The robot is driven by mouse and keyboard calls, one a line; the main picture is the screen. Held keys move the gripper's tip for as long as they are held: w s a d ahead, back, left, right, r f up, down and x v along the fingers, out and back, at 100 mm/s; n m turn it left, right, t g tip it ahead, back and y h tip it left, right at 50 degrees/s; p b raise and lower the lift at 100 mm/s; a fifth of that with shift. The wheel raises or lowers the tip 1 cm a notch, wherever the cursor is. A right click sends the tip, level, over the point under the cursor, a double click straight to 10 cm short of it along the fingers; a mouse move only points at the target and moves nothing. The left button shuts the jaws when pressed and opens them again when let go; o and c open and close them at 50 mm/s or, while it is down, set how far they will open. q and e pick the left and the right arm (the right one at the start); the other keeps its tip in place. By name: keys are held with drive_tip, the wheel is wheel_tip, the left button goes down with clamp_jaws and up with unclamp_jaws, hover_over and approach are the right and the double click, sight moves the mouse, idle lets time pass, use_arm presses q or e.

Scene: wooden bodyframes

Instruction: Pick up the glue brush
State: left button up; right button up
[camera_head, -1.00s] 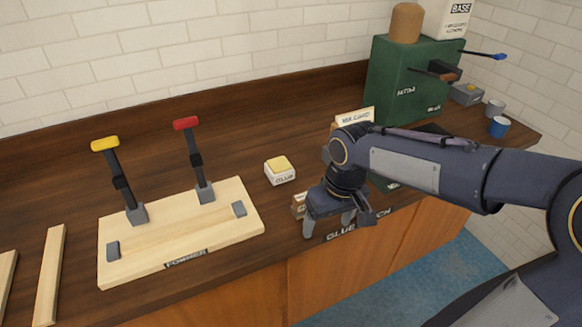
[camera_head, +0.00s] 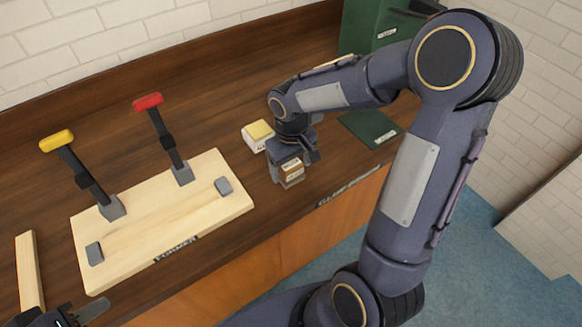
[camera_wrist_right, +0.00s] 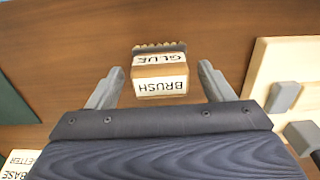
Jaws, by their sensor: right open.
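The glue brush (camera_head: 292,173) is a small wooden block with white labels and a dark bristle edge, on the bench near its front edge. In the right wrist view the brush (camera_wrist_right: 160,88) reads GLUE and BRUSH. My right gripper (camera_head: 290,163) is over it. Its two fingers (camera_wrist_right: 159,72) are spread, one on each side of the brush with a gap at both sides. I cannot tell how far down they reach. Part of my left gripper (camera_head: 80,315) shows at the bottom left corner of the head view, with nothing visible in it.
The former board (camera_head: 160,222) with yellow and red clamp handles lies to the left. A green mat (camera_head: 369,129) lies to the right. A green cabinet (camera_head: 380,28) stands at the back.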

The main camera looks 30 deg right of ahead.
drive_tip(key=shift+f, duration=0.6)
drive_tip(key=c, duration=0.9)
drive_tip(key=shift+r, duration=0.1)
drive_tip(key=shift+r, duration=0.5)
wheel_tip(320, 180, up, 2)
drive_tip(key=shift+s+r, duration=0.15)
drive_tip(key=shift+r, duration=0.1)
drive_tip(key=s+a+r, duration=0.1)
drive_tip(key=s+r, duration=0.2)
drive_tip(key=s, duration=0.1)
drive_tip(key=s+a+r+b, duration=0.1)
drive_tip(key=s+r, duration=0.2)
drive_tip(key=s, duration=0.2)
drive_tip(key=s+a+r+b, duration=0.1)
drive_tip(key=s+a+r, duration=0.1)
drive_tip(key=s+r, duration=0.1)
drive_tip(key=shift+s+r, duration=0.2)
drive_tip(key=shift+s, duration=0.45)
